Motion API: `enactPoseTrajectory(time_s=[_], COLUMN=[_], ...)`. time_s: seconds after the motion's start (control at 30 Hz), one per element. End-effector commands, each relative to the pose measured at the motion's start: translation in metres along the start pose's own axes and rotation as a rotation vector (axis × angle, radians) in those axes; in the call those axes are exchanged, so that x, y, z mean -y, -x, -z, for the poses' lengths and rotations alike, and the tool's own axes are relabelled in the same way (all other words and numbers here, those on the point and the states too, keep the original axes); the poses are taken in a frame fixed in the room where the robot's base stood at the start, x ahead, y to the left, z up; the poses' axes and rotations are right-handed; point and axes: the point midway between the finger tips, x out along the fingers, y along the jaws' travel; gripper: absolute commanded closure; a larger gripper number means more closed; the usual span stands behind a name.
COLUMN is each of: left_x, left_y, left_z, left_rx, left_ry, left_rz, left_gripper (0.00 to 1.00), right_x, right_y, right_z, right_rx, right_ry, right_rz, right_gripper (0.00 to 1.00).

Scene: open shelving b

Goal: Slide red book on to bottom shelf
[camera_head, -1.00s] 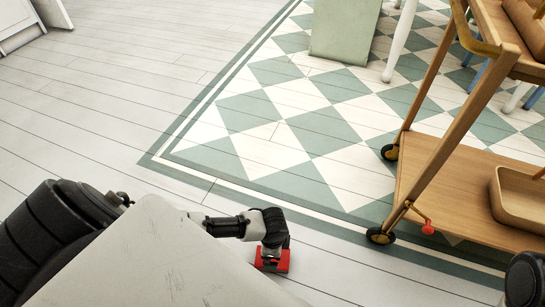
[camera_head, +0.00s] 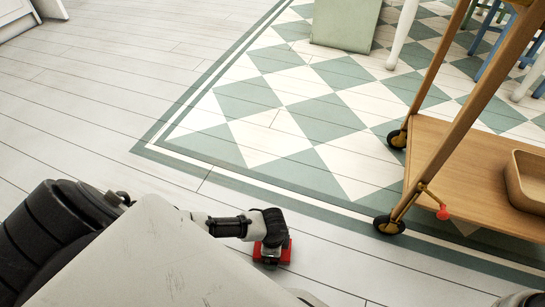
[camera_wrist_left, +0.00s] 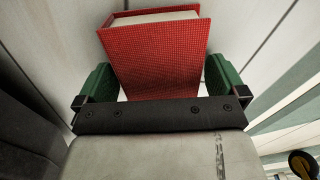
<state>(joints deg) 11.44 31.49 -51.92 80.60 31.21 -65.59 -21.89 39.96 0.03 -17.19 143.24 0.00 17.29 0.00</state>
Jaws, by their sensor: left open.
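The red book (camera_head: 287,252) is at floor level in the head view, partly hidden by my left gripper (camera_head: 270,257). In the left wrist view the book (camera_wrist_left: 155,55) has a red textured cover and pale page edges. It stands between the green fingers of my open left gripper (camera_wrist_left: 160,78), with a small gap visible at the right finger. The bottom shelf (camera_head: 440,150) is the lower wooden board of a wheeled trolley to the right. The book is on the near side of the trolley, apart from it. My right gripper does not show.
A wooden tray (camera_head: 517,185) sits on the bottom shelf at the right. White plank floor (camera_head: 110,90) and a green-white checked area (camera_head: 290,120) lie open.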

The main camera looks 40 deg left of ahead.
Motion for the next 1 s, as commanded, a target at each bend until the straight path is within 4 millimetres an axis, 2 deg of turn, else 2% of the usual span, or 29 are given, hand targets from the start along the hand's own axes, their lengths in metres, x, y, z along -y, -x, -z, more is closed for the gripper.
enactPoseTrajectory(time_s=[0.23, 0.5, 0.6, 0.83, 1.0], left_x=[0.0, 0.0, 0.0, 0.0, 0.0], left_y=[0.0, 0.0, 0.0, 0.002, 0.013], left_z=[0.0, 0.0, 0.0, 0.0, 0.0], left_rx=[0.0, 0.0, -0.001, -0.001, -0.001], left_ry=[0.0, 0.0, 0.0, 0.0, 0.0], left_rz=[0.0, 0.0, 0.001, 0.001, 0.001], left_gripper=[0.02, 0.43, 0.54, 0.54, 0.54], right_x=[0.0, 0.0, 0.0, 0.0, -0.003], right_y=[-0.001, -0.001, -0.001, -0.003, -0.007], right_z=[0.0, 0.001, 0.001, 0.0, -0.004], right_rx=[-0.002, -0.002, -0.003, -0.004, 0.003], right_ry=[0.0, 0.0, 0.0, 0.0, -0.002], right_rz=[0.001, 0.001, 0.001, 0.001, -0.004], right_gripper=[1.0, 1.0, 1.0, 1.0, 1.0])
